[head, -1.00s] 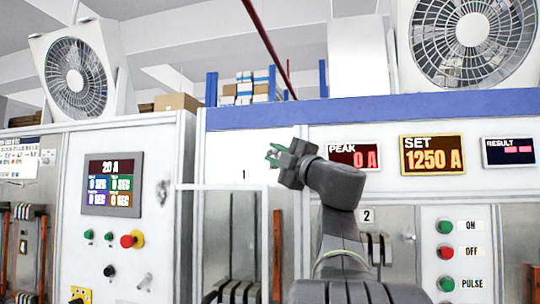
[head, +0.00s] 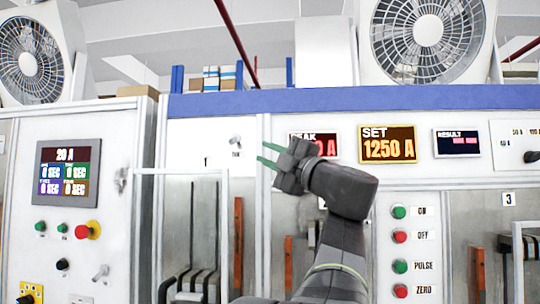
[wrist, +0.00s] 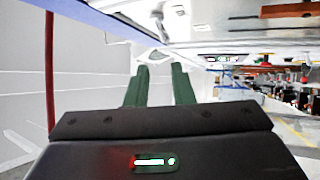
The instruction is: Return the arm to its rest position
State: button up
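My gripper (head: 268,155) is raised in front of the test cabinet in the head view, its green fingers pointing left. In the wrist view the two green fingers (wrist: 160,78) stand apart with nothing between them. My arm rises from the bottom of the head view and bends left at the top, partly covering the PEAK display (head: 318,143). No object is in the gripper.
The cabinet carries a SET display (head: 388,144) reading 1250 A, a RESULT display (head: 457,142) and a button column (head: 399,238). A left cabinet has a screen (head: 68,172) and a red knob (head: 88,230). A door frame (head: 190,172) stands left of my arm.

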dwell(0.3)
jog(key=p+x, duration=0.2)
jog(key=x, duration=0.7)
dwell(0.3)
